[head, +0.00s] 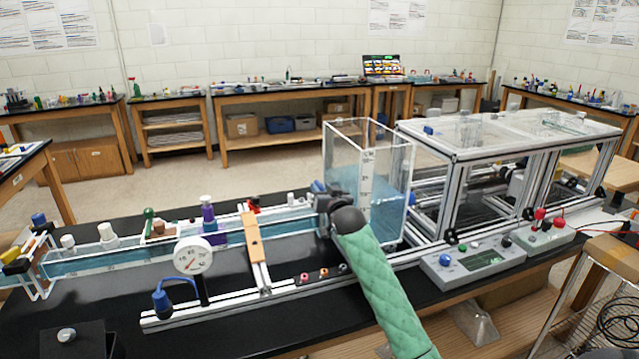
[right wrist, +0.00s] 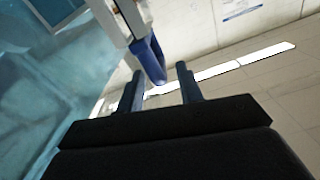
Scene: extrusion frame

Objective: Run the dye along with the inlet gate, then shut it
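The clear tank (head: 390,190) holds blue water and stands at the right end of the water channel (head: 120,255). My right gripper (head: 322,196), below a green-sleeved arm, is at the tank's left side, where the channel meets it. In the right wrist view its two fingers (right wrist: 162,88) are apart. A blue handle-like part (right wrist: 150,60), perhaps of the inlet gate, hangs between or just beyond them; contact cannot be told. The gate itself is mostly hidden by my gripper in the head view. A purple bottle-like item (head: 209,222), possibly the dye, stands over the channel. My left gripper is out of view.
A round dial gauge (head: 193,256) with a blue bulb stands before the channel. A wooden crosspiece (head: 251,238) spans it. A control box (head: 462,262) and a metal frame (head: 450,195) stand right of the tank. Black benchtop in front of the channel is partly clear.

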